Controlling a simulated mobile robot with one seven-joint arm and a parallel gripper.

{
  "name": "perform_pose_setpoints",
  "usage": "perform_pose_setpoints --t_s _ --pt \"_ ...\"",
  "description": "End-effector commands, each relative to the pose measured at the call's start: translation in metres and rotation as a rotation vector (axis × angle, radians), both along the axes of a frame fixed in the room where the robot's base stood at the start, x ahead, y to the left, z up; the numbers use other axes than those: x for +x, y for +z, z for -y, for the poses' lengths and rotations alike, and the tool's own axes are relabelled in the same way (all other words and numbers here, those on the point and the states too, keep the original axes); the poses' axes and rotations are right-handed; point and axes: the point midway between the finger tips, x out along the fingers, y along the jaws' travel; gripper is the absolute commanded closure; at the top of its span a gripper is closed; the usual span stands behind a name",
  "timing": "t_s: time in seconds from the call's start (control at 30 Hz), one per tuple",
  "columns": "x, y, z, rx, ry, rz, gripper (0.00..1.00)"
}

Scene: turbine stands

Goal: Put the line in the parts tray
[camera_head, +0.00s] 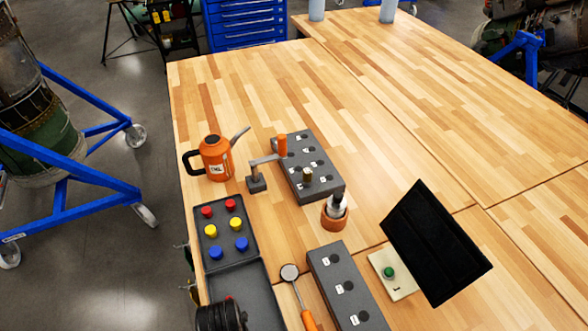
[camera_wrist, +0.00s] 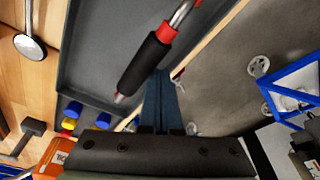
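The line appears as a black sleeve with red collars and a bare metal end (camera_wrist: 148,66), slanted across the wrist view. The grey parts tray (camera_head: 257,262) is at the front left of the table in the head view. In the wrist view the tray (camera_wrist: 85,50) lies behind the line. Height above the tray floor is unclear.
An orange oil can (camera_head: 215,158) stands behind the tray. An inspection mirror (camera_head: 290,273) lies to its right. Grey hole blocks (camera_head: 345,285), an orange cup (camera_head: 334,218) and a black screen (camera_head: 435,243) are further right.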

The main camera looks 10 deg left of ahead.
Motion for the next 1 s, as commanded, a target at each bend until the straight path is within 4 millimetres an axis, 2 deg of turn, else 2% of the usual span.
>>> perform_pose_setpoints --t_s 1.0 --pt "0.022 0.000 0.035 0.000 -0.001 0.000 1.00"
